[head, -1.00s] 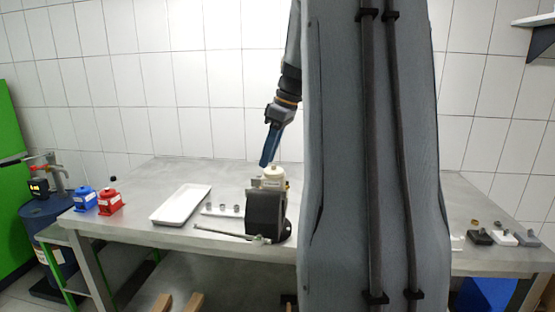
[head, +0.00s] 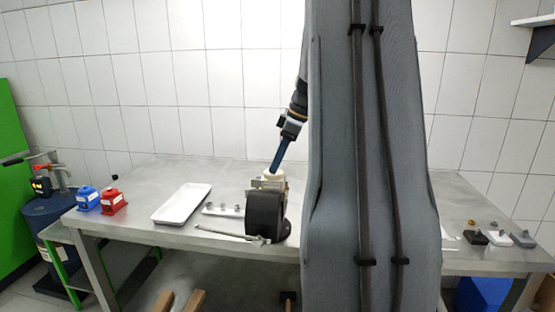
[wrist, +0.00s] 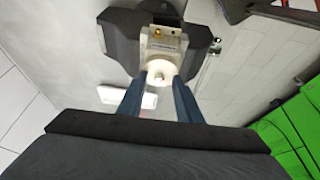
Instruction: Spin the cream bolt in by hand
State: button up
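The pump (head: 266,212) stands on the bench, with a dark rounded body and a cream cylindrical part (head: 274,176) at its upper back. In the wrist view the cream round part (wrist: 160,71) lies beyond and between my fingertips, with a small mark or hole at its middle. I cannot clearly pick out a separate cream bolt. My gripper (head: 273,172) points down at the cream part, its tips at or just above its top. In the wrist view my gripper (wrist: 160,82) has its two blue fingers apart, with a gap between them. Contact cannot be told.
A white tray (head: 165,214) lies left of the pump, beside a strip with several bolts (head: 222,209) and a long thin tool (head: 222,233). Small blocks (head: 498,238) lie at the right.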

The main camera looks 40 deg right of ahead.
grip_shut()
jog(key=shift+m, duration=0.4)
jog(key=m, duration=0.1)
jog(key=m+h+b, duration=0.1)
jog(key=m, duration=0.1)
jog(key=m+t+h+b, duration=0.1)
jog(key=m, duration=0.1)
jog(key=shift+s+a, duration=0.1)
jog(key=shift+a, duration=0.2)
jog(key=m, duration=0.2)
jog(key=m+h, duration=0.1)
jog(key=shift+a+m+h, duration=0.2)
jog(key=shift+m+h, duration=0.1)
jog(key=shift+m, duration=0.1)
jog(key=shift+a+m+h+p, duration=0.15)
jog(key=shift+m+h+p, duration=0.45)
jog(key=shift+m, duration=1.2)
grip_release()
